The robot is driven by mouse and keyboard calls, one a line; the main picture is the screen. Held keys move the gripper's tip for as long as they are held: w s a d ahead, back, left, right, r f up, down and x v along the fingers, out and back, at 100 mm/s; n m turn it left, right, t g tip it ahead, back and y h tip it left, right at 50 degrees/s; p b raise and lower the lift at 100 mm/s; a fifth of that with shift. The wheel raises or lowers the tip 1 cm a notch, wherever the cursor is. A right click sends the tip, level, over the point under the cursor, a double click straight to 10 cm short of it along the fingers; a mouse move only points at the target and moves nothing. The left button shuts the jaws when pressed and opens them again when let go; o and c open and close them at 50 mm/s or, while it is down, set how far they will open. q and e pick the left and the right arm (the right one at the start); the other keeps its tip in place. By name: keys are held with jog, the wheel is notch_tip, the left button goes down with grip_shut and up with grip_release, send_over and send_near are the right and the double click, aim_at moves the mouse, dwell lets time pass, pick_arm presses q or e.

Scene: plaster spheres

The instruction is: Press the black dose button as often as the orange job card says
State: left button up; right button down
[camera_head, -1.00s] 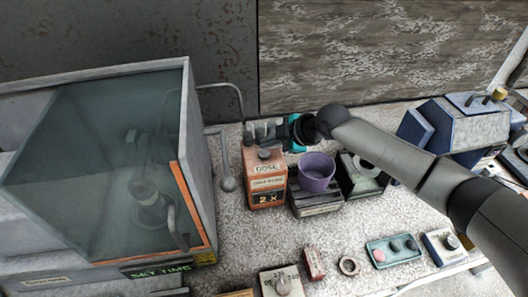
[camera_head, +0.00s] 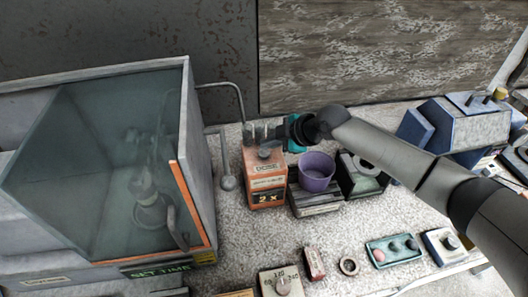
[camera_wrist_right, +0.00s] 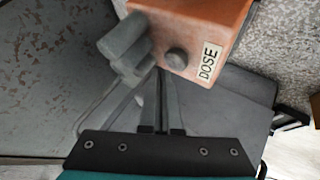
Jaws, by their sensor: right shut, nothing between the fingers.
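The dose box (camera_head: 266,190) is orange, with a DOSE label and a dark panel reading "2 X" on its front. Its dark round button (camera_head: 265,153) is on top; in the right wrist view the button (camera_wrist_right: 176,59) sits beside the DOSE label. My right gripper (camera_wrist_right: 158,75) is shut and empty, its fingertips close beside the button in that view. I cannot tell whether they touch it. In the head view its teal body is behind and right of the box. I cannot make out a separate job card. My left gripper is not in view.
A glass-fronted cabinet (camera_head: 185,205) stands left of the box. A purple cup (camera_head: 317,172) on a dark stand is close on the right. Grey cylinders (camera_wrist_right: 125,45) stand beside the box. A dial plate (camera_head: 282,283) and a teal button panel (camera_head: 394,250) lie in front.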

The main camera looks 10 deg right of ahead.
aim_at(269, 154)
jog(key=shift+f, duration=0.35)
jog(key=shift+f+b, duration=0.55)
dwell(0.6)
jog(key=shift+r, duration=0.1)
jog(key=shift+r+p, duration=0.8)
jog(key=shift+r, duration=0.1)
notch_tip(269, 154, up, 5)
jog(key=p, duration=0.4)
jog(key=shift+r, duration=0.1)
dwell(0.6)
